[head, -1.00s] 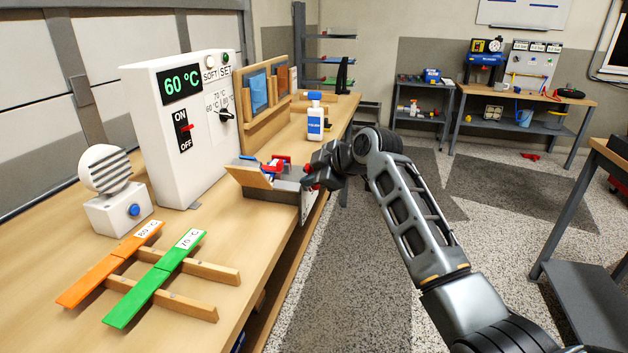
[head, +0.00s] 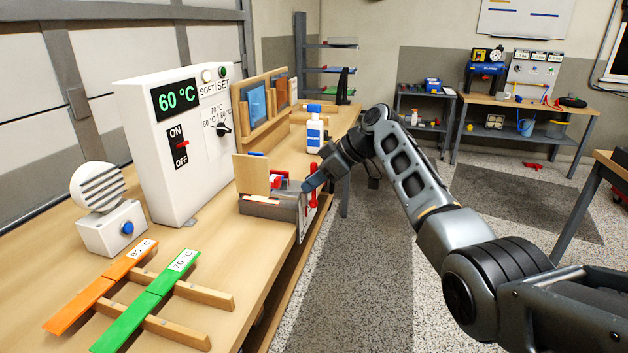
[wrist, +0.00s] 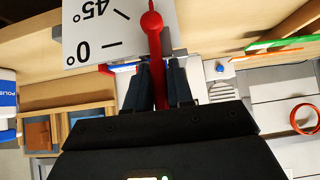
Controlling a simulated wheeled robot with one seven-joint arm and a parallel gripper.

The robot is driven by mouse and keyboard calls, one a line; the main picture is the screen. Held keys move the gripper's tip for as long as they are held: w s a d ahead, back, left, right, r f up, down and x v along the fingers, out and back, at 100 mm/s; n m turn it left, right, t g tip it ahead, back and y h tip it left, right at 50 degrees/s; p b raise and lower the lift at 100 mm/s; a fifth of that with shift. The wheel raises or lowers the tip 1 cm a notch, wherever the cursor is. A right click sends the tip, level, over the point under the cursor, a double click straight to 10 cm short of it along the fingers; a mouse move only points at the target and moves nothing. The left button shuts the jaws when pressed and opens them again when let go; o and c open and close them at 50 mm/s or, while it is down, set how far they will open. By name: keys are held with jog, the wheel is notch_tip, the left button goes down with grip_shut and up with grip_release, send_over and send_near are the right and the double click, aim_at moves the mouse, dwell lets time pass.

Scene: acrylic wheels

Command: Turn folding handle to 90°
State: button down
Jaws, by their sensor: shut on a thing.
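The red folding handle (head: 314,172) stands roughly upright at the near right side of the folding jig (head: 268,208). In the wrist view the handle (wrist: 154,45) runs between the two dark fingers, with its round end beyond them. My gripper (wrist: 159,82) is shut on it; in the head view my gripper (head: 309,186) is at the jig's side. A white scale plate (wrist: 88,35) with 0° and 45° marks shows upside down beside the handle; no 90° mark is visible. The jig's wooden flap (head: 250,174) stands about upright.
A white heater box (head: 165,140) reading 60 °C stands left of the jig. Orange (head: 95,292) and green (head: 140,305) strips lie on wooden rails in front. The floor right of the bench is open.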

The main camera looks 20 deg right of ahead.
dwell(0.4)
jog(key=c, duration=1.1)
grip_release()
jog(key=shift+d, duration=0.1)
jog(key=shift+b+v, duration=0.55)
jog(key=shift+v, duration=3.25)
